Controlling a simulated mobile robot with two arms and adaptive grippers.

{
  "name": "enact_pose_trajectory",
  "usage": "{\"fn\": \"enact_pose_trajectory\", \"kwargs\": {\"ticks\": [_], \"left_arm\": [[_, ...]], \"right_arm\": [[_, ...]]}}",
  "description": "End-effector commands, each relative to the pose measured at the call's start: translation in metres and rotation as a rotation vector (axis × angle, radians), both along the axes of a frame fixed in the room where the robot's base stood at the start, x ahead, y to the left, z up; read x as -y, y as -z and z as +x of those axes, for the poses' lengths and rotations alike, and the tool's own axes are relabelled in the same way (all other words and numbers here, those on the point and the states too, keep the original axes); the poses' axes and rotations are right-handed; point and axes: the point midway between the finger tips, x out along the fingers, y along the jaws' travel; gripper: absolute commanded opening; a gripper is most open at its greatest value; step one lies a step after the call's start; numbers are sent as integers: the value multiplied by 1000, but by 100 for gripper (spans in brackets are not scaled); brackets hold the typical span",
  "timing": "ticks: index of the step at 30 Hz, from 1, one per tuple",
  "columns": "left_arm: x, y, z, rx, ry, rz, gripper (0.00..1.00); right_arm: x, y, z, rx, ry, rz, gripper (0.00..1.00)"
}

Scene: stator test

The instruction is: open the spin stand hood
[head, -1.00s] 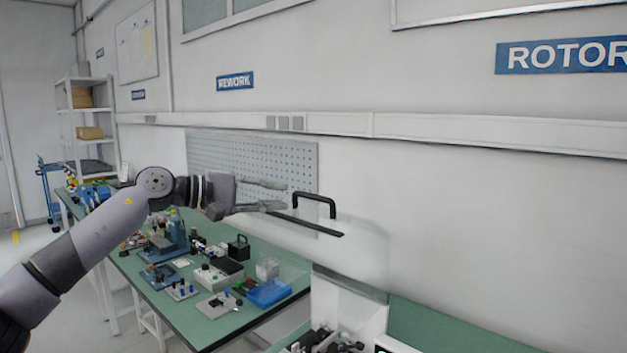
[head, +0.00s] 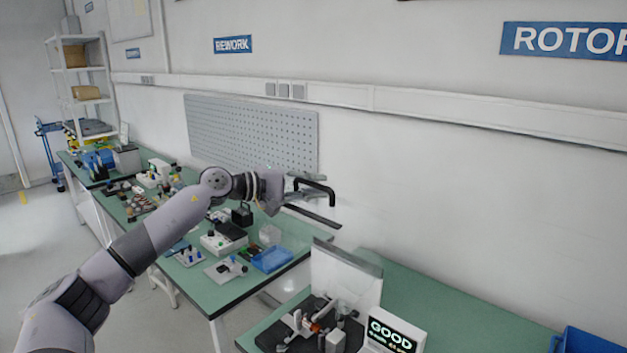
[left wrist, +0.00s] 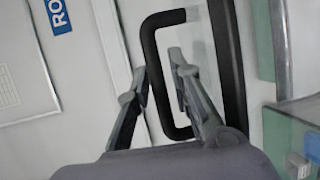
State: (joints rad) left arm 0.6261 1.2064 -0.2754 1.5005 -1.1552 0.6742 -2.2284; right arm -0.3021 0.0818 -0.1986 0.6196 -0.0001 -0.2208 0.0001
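The spin stand hood is clear and faint; its black U-shaped handle (head: 334,193) and black strip (head: 314,216) show best, above the stand's white panel (head: 345,275). The strip (left wrist: 226,60) runs beside the right finger there. My right gripper is not in view.
The spin stand base (head: 300,328) holds small metal parts, beside a display (head: 392,335) reading GOOD. A green bench (head: 440,300) is bare to the right, with a blue bin (head: 590,341) at its end. The left bench carries a blue tray (head: 271,260) and several devices.

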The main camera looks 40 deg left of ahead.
Motion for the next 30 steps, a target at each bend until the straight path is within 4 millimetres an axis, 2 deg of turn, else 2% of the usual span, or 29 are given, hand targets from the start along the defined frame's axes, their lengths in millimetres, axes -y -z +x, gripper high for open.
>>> {"fn": "enact_pose_trajectory", "kwargs": {"ticks": [5, 14, 30], "left_arm": [[0, 0, 0, 0, -1, 0, 20], [0, 0, 0, 0, 0, -1, 0], [0, 1, 0, -2, 0, -1, 0]], "right_arm": [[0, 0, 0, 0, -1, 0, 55], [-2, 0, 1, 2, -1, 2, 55], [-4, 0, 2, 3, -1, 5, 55]]}}
